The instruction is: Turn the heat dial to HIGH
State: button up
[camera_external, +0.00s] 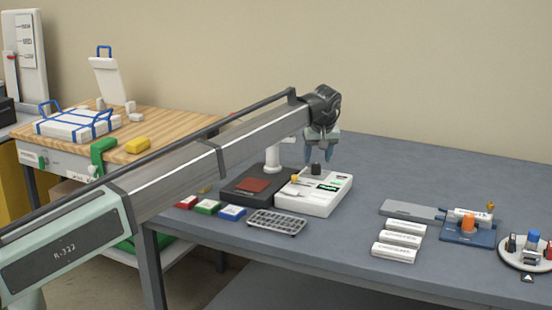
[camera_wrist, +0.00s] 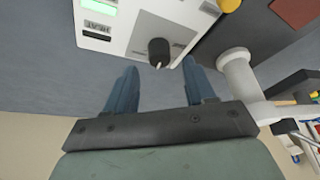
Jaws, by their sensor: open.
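The heat dial (camera_wrist: 158,52) is a round black knob with a pale pointer mark, on the white panel of the laminator. In the external view the dial (camera_external: 316,169) stands on the white control box (camera_external: 322,200), just below my gripper (camera_external: 319,152). In the wrist view my gripper (camera_wrist: 160,85) is open, its two blue fingers apart. The dial lies beyond the fingertips, between their lines, and is not touched. The lettering around the dial is too small to read. A lit green display (camera_wrist: 100,5) is beside it on the panel.
A yellow-orange knob (camera_external: 294,178) and a black plate with a red patch (camera_external: 250,185) are left of the dial. A white post (camera_external: 272,158) stands close behind. A grey rack (camera_external: 277,222) lies in front. White packs (camera_external: 399,240) lie to the right, with clear table between.

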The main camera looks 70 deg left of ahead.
aim_at(316, 165)
jog(key=shift+x, duration=1.6)
grip_shut()
jog(key=shift+m, duration=0.4)
jog(key=m+t, duration=0.1)
jog(key=m, duration=0.2)
jog(key=shift+s+m+t+h, duration=0.15)
jog(key=shift+m+t+h, duration=0.15)
jog(key=shift+m+t, duration=0.1)
jog(key=m, duration=0.2)
jog(key=m+t+h, duration=0.1)
jog(key=m, duration=0.2)
jog(key=shift+a+h, duration=0.15)
jog(key=shift+h, duration=0.15)
jog(key=shift+m, duration=0.3)
